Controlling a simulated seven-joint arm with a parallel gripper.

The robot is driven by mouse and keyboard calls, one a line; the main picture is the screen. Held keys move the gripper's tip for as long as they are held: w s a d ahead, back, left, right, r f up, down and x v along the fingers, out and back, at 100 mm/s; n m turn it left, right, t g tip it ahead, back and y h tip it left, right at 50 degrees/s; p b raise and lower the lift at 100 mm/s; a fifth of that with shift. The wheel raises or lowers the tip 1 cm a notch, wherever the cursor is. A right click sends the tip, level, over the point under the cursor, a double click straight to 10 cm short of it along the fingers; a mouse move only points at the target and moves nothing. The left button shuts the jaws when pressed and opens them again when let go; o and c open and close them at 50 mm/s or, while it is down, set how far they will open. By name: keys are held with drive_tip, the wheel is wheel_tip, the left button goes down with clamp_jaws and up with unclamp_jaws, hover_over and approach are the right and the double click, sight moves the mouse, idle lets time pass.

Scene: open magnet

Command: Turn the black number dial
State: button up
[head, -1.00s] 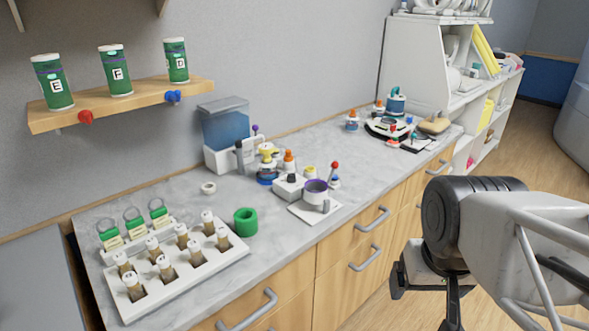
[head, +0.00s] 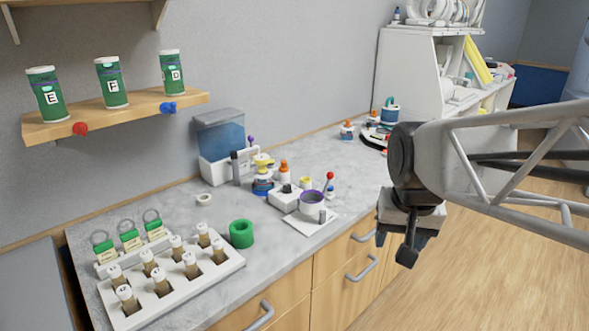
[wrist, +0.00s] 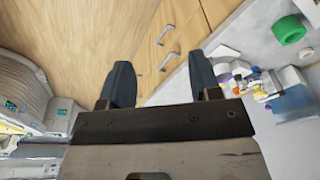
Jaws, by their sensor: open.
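A small black knob (head: 287,188) sits on top of a white box (head: 282,201) on the counter, left of a purple-rimmed cup. It may be the number dial; it is too small to show any numbers. My gripper (head: 408,257) is right of the box, by the counter's front edge, pointing down and well apart from the knob. In the wrist view my gripper's two dark fingers (wrist: 161,80) are spread with nothing between them. The wrist view shows the counter items small at right; I cannot pick out the knob there.
The purple-rimmed cup (head: 311,200) and a red-topped lever (head: 329,180) stand close right of the box. Bottles and a blue-tank dispenser (head: 221,145) stand behind. A green ring (head: 241,233) and a vial rack (head: 172,284) lie left. Drawer handles (head: 362,266) jut from the front.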

drive_tip(key=w+a+r+m, duration=0.1)
drive_tip(key=w+a, duration=0.1)
drive_tip(key=w, duration=0.5)
drive_tip(key=w+a+r+m, duration=0.1)
drive_tip(key=w+a, duration=0.1)
drive_tip(key=w, duration=0.5)
drive_tip(key=m+g, duration=0.2)
drive_tip(key=m, duration=0.3)
hover_over(287, 186)
wheel_tip(287, 186, down, 14)
drive_tip(key=shift+d+r, duration=0.1)
drive_tip(key=shift+r, duration=0.05)
drive_tip(key=shift+w, duration=0.1)
drive_tip(key=shift+f, duration=0.25)
drive_tip(key=shift+f, duration=3.75)
drive_tip(key=shift+c, duration=0.2)
